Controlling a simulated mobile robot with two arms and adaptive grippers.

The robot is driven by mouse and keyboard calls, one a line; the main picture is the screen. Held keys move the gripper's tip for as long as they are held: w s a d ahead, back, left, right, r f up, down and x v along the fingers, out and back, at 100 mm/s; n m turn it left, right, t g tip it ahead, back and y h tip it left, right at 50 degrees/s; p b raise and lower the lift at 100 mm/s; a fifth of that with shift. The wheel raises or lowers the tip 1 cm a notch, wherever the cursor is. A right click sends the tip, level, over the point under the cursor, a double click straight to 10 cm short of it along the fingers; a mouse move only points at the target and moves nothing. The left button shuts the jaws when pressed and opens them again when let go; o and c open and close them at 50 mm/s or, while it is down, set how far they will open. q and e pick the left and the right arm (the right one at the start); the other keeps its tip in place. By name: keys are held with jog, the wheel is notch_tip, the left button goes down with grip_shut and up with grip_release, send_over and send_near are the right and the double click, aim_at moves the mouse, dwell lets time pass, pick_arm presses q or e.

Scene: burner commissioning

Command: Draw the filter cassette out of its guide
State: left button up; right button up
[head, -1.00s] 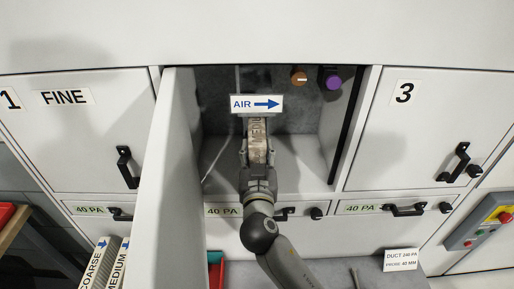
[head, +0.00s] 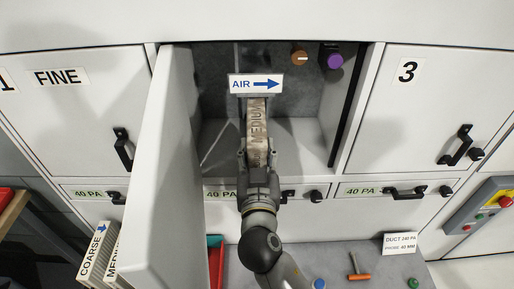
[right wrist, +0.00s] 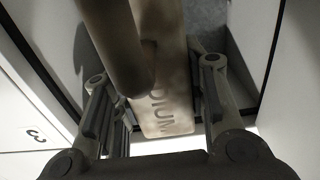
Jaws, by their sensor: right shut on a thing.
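The filter cassette (head: 257,128) is a narrow, dirty beige piece marked MEDIUM. It stands in the open middle compartment, below a white AIR sign (head: 256,84) with a blue arrow to the right. More of its length shows in front of the guide under the sign; its far end is hidden. My right gripper (head: 258,163) is shut on its near end. In the right wrist view the cassette (right wrist: 163,110) with its lettering lies between the two fingers (right wrist: 160,100). My left gripper is not in view.
The open door (head: 160,170) stands close to the left of my right arm. Brown (head: 299,58) and purple (head: 335,61) knobs sit at the compartment's back. Cassettes marked COARSE (head: 97,251) and MEDIUM stand at lower left. A worktop below holds an orange-handled tool (head: 358,274) and a DUCT card (head: 399,243).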

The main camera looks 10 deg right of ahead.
jog(key=shift+s+a+b, duration=0.2)
jog(key=shift+s+b, duration=0.2)
jog(key=shift+s, duration=0.65)
jog(key=shift+s+a+b, duration=0.25)
jog(key=shift+s+b, duration=0.1)
jog(key=shift+s, duration=0.7)
jog(key=shift+s+a+b, duration=0.2)
jog(key=shift+s+b, duration=0.2)
jog(key=shift+s, duration=0.65)
jog(key=shift+s+a+r, duration=0.1)
jog(key=shift+s, duration=0.4)
